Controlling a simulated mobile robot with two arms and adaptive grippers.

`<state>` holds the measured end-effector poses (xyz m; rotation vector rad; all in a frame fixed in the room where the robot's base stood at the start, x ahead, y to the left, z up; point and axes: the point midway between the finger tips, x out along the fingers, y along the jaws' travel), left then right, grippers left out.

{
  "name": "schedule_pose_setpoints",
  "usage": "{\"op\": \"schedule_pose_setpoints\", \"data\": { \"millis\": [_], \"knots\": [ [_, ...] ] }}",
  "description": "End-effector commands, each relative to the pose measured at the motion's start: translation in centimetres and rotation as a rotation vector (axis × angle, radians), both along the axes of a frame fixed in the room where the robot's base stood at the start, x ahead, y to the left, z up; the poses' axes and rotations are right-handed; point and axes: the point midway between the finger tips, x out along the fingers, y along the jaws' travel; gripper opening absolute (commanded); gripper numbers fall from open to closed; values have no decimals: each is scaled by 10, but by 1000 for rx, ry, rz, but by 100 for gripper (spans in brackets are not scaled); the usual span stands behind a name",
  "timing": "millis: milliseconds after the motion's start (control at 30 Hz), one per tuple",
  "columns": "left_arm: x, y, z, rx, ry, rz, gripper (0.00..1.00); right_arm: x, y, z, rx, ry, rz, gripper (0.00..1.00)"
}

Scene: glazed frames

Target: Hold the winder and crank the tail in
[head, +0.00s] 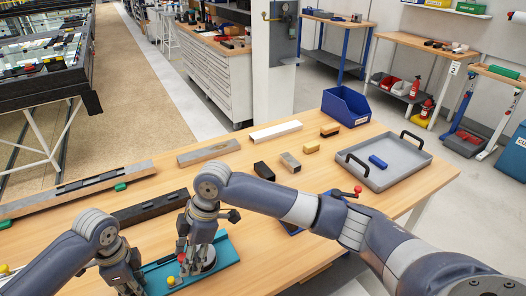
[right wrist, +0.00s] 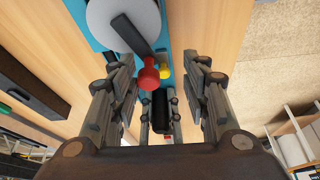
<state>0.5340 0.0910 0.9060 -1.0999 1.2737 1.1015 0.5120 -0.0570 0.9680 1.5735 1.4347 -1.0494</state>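The winder has a teal base (head: 224,250), a pale round drum (right wrist: 98,22) and a dark crank arm with a red knob (right wrist: 149,75). The red knob also shows in the head view (head: 181,257). A yellow ball (head: 171,281) sits on the base beside it. My right gripper (head: 187,264) points down over the winder. In the right wrist view its fingers are spread, with the red knob between and beyond them, apparently untouched. My left gripper (head: 132,288) is at the base's left end. Its fingers flank a black grip (right wrist: 160,108) and seem closed on it. The tail is not clearly visible.
A dark bar (head: 150,207) lies just behind the winder. A long rail (head: 75,188), wooden blocks and a grey tray (head: 400,172) with a blue piece lie farther back. A blue bin (head: 345,106) stands at the back edge. A second red knob (head: 358,189) shows behind my right forearm.

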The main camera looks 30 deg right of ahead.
Motion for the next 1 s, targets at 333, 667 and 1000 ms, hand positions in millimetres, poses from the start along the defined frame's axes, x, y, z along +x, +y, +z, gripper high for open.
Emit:
{"op": "schedule_pose_setpoints", "data": {
  "millis": [333,667,1000],
  "knots": [
    [-1,-1,-2,-2,1,2,0,-10,-14,-1,-2,5,365,40],
    [-1,0,-2,-2,1,2,0,-9,-32,19,-1,0,613,40],
    [-1,0,-2,0,2,2,0,5,-55,83,-2,-1,609,40]
  ]
}}
